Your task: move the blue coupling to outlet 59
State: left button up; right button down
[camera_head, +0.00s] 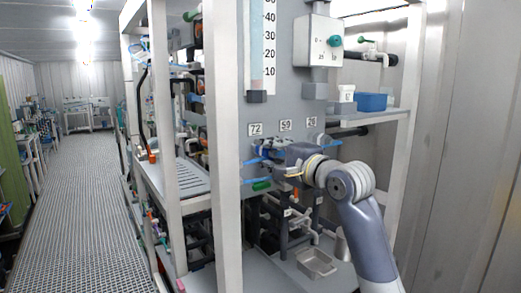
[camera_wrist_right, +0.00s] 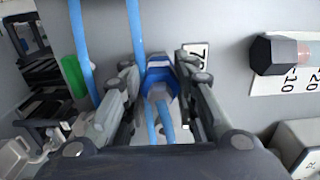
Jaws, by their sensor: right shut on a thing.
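The blue coupling (camera_wrist_right: 160,76), with a pale band and blue hose, sits between the fingers of my right gripper (camera_wrist_right: 156,92) in the right wrist view. In the head view my right gripper (camera_head: 270,153) is at the grey panel, just below number plates 72 (camera_head: 255,129) and 59 (camera_head: 285,125). Plate 72 also shows partly behind the fingers in the wrist view (camera_wrist_right: 201,55). The gripper and arm hide the outlet below plate 59, and I cannot tell whether the coupling touches an outlet. My left gripper is not in view.
A third number plate (camera_head: 311,123) is on the right. Blue hoses (camera_head: 256,180) and a green part (camera_head: 262,185) hang near the gripper. A blue bin (camera_head: 371,102) stands on the right shelf, and a metal tray (camera_head: 317,262) below. White frame posts (camera_head: 224,150) border the left.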

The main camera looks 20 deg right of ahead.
aim_at(275, 154)
jog(key=shift+f, duration=0.1)
jog(key=shift+s, duration=0.2)
jog(key=shift+r+v, duration=0.2)
jog(key=shift+v, duration=1)
jog(key=shift+d+f, duration=0.1)
jog(key=shift+p+v, duration=0.4)
jog(key=shift+v, duration=1.2)
